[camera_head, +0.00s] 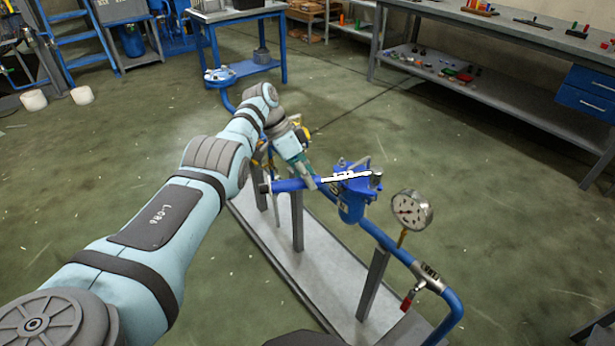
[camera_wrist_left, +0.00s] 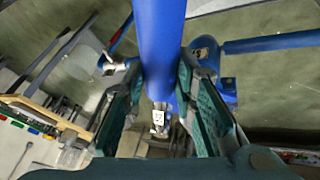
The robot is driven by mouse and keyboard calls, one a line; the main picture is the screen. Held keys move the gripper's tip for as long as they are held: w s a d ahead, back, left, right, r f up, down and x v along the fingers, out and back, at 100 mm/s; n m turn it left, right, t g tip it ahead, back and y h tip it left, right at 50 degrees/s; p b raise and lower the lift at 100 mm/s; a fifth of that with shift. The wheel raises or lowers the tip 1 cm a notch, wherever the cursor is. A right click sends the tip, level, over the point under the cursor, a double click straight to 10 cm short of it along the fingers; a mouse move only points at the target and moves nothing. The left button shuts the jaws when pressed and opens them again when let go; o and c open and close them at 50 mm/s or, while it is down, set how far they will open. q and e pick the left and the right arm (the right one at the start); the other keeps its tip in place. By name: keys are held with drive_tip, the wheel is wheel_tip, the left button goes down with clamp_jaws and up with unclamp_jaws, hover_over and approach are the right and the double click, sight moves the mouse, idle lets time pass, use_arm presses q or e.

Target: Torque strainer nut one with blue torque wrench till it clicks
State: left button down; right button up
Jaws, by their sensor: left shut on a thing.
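The blue torque wrench (camera_head: 288,186) lies roughly level, its blue handle to the left and its bright silver shaft (camera_head: 345,176) reaching right across the top of the blue strainer (camera_head: 350,207). The shaft's far end is by the strainer cover's right edge; I cannot tell if it sits on nut one, as the nuts are too small to make out. My left gripper (camera_head: 304,176) is shut on the handle. In the left wrist view the blue handle (camera_wrist_left: 158,45) runs between the two green-padded fingers (camera_wrist_left: 160,100). My right gripper is not in view.
The strainer sits in a blue pipe line (camera_head: 385,240) on a grey stand (camera_head: 295,265). A pressure gauge (camera_head: 411,210) and a red-handled valve (camera_head: 408,300) are to its right. A workbench (camera_head: 480,35) stands at the back right.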

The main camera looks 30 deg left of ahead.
use_arm(q)
drive_tip(key=shift+f+b, duration=0.75)
drive_tip(key=shift+f, duration=0.05)
idle(0.4)
drive_tip(key=s+d+n+p, duration=0.1)
drive_tip(key=s+d+p, duration=0.1)
drive_tip(key=p, duration=1.1)
drive_tip(key=shift+n+t, duration=0.4)
drive_tip(key=d+p, duration=0.1)
drive_tip(key=p, duration=0.2)
drive_tip(key=s+d+n+p, duration=0.1)
drive_tip(key=p, duration=0.2)
drive_tip(key=shift+s+d+f+n+t+y, duration=0.15)
drive_tip(key=shift+s+n+t+y, duration=0.15)
drive_tip(key=shift+t, duration=0.1)
